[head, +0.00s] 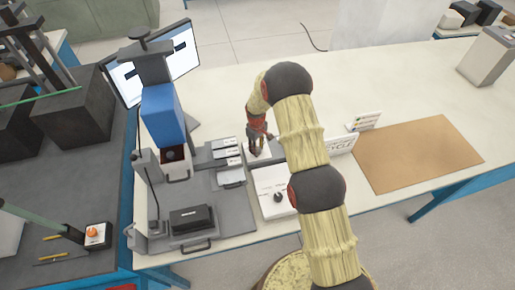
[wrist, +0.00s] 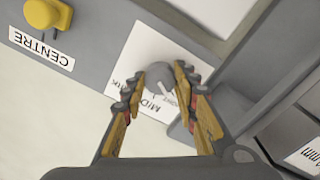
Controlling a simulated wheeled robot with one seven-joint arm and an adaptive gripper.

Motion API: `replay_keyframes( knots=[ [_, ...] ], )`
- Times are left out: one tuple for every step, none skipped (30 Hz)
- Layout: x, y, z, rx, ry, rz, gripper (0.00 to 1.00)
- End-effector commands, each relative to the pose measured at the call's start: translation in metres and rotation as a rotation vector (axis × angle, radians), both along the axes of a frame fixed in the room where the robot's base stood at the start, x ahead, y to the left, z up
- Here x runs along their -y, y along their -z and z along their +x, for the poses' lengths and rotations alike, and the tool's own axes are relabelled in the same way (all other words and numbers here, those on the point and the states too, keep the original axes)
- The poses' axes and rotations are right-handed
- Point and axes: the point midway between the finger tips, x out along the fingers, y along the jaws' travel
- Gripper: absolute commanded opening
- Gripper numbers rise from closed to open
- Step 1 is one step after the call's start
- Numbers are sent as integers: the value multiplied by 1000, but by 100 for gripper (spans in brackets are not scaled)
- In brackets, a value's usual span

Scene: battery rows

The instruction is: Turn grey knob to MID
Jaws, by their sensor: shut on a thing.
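The grey knob (wrist: 160,76) sits on a white label plate (wrist: 138,54) in the wrist view. My gripper (wrist: 160,82) is shut on it, one finger on each side. MID is printed on the plate just below the knob, and a word ending in ARK is to its lower left. A light mark on the knob's lower part points down and to the right; exactly which label it meets is hard to tell. In the head view my gripper (head: 258,150) is down at the fixture on the bench, and the knob is hidden there.
A yellow knob (wrist: 48,14) labelled CENTRE is at the wrist view's upper left. A grey wall stands close right of my gripper. In the head view, a white box with a dark knob (head: 278,197) is in front, grey machine parts (head: 185,215) left, a brown mat (head: 415,153) right.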

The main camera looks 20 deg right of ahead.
Motion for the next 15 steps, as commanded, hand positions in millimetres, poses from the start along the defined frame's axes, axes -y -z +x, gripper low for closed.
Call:
replay_keyframes(
  knots=[
    [0,0,0,0,0,0,14],
    [0,0,0,0,0,0,12],
    [0,0,0,0,0,0,10],
    [0,0,0,0,0,0,8],
    [0,0,0,0,0,0,6],
    [0,0,0,-1,0,-1,4],
    [0,0,0,0,0,0,4],
    [0,0,0,0,0,0,4],
    [0,0,0,0,1,0,4],
    [0,0,0,0,3,0,4],
    [0,0,0,0,6,0,4],
    [0,0,0,0,12,0,4],
    [0,0,0,1,18,0,4],
    [0,0,0,1,26,0,4],
    [0,0,1,2,38,0,4]
  ],
)
